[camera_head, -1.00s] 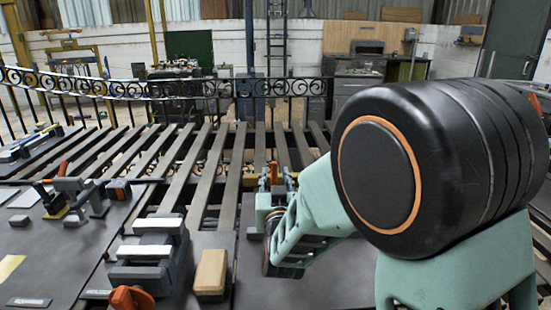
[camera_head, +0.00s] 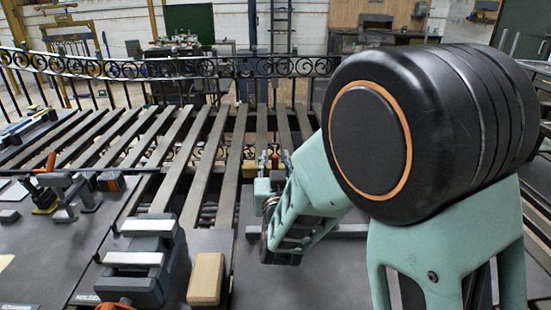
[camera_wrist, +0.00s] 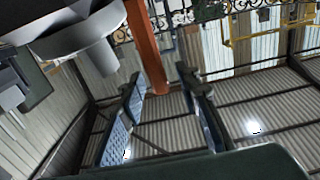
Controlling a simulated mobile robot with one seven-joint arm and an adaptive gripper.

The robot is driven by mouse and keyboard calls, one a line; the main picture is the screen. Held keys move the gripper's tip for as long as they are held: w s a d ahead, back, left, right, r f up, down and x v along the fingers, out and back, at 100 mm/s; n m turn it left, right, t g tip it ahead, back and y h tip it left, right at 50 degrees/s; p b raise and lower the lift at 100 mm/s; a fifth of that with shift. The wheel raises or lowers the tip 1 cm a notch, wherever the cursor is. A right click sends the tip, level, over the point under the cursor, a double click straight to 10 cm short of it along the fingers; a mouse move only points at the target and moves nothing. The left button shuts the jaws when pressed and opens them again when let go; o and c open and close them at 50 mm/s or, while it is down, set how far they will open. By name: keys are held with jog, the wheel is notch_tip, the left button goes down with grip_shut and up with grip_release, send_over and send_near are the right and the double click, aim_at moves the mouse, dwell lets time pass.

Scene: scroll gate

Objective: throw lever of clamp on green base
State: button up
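In the wrist view, an orange lever (camera_wrist: 147,45) hangs down from the top edge, its end between the two blue fingers of my gripper (camera_wrist: 158,110). The fingers are apart, and I see no clear contact with the lever. A grey metal part (camera_wrist: 75,45) of a fixture fills the upper left. In the head view, my gripper (camera_head: 275,163) is small and far off, beyond my teal arm, with a bit of orange between the fingers. My arm covers most of that area. I cannot make out a green base surely in either view.
A clamp with an orange handle on a yellow base (camera_head: 45,200) stands at the left. A grey block fixture (camera_head: 137,262) and a tan block (camera_head: 206,279) are at the front. Slats (camera_head: 190,150) and a scrolled iron rail (camera_head: 160,68) lie behind. The dark plate's front middle is clear.

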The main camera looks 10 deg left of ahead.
jog(key=shift+c, duration=0.2)
grip_shut()
jog(key=shift+f+b, duration=0.15)
jog(key=shift+b, duration=0.4)
jog(key=shift+s+f+t+b, duration=0.1)
jog(key=shift+s+t+b, duration=0.2)
jog(key=shift+b, duration=0.85)
jog(key=s+t+b, duration=0.1)
jog(key=b, duration=0.4)
jog(key=s+t+y+b, duration=0.1)
jog(key=b, duration=0.5)
jog(key=shift+s+d+t, duration=0.3)
jog(key=shift+d, duration=0.1)
jog(key=shift+s+r+b, duration=0.2)
jog(key=shift+b, duration=0.4)
